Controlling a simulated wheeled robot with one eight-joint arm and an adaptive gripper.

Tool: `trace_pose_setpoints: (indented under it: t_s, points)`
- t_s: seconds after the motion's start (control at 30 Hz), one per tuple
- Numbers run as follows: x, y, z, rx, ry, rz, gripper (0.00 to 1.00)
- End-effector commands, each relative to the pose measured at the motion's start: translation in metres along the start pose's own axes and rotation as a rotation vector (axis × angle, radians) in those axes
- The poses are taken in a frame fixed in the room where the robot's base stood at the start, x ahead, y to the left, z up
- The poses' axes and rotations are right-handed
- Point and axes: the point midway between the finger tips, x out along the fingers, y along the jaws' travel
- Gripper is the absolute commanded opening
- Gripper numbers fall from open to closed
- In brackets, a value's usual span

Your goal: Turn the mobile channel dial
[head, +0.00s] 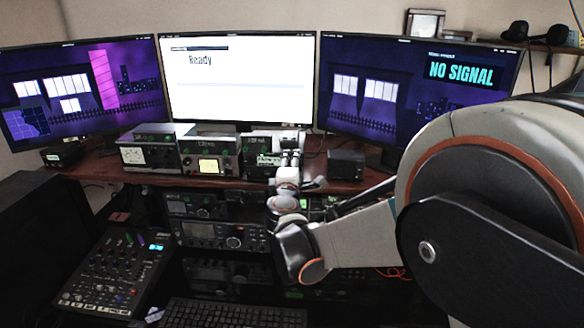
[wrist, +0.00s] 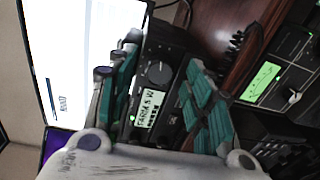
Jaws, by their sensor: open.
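A small black radio (wrist: 172,42) with one round dark dial (wrist: 158,73) and a lit pale display (wrist: 147,107) fills the gap between my fingers in the wrist view. The dial looks like the channel dial. My gripper (wrist: 163,60) is open, its two green-padded fingers on either side of the dial, with gaps visible; I see no contact. In the head view my gripper (head: 290,158) is at the front of the same radio (head: 260,162) on the desk shelf, and hides its right part with the dial.
A radio with a lit screen (head: 209,164) stands just left, and a black box (head: 346,164) to the right. Monitors (head: 238,75) stand behind. More radios (head: 215,235) sit below the wooden shelf (head: 95,172). A mixer (head: 110,275) is at lower left.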

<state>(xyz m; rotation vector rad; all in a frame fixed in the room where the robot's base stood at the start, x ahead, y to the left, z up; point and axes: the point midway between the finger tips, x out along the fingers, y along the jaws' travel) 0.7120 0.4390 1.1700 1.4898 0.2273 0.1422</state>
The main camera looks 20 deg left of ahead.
Motion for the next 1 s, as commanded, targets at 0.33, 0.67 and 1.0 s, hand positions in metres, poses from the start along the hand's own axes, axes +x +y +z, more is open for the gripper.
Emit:
trace_pose_setpoints:
  t_s: [0.33,0.67,1.0]
  points:
    - [-0.047,0.000,-0.001,-0.001,0.002,0.000,0.47]
    - [-0.105,0.000,-0.001,0.000,0.002,0.000,0.47]
    - [-0.121,0.000,-0.001,0.000,0.002,0.000,0.47]
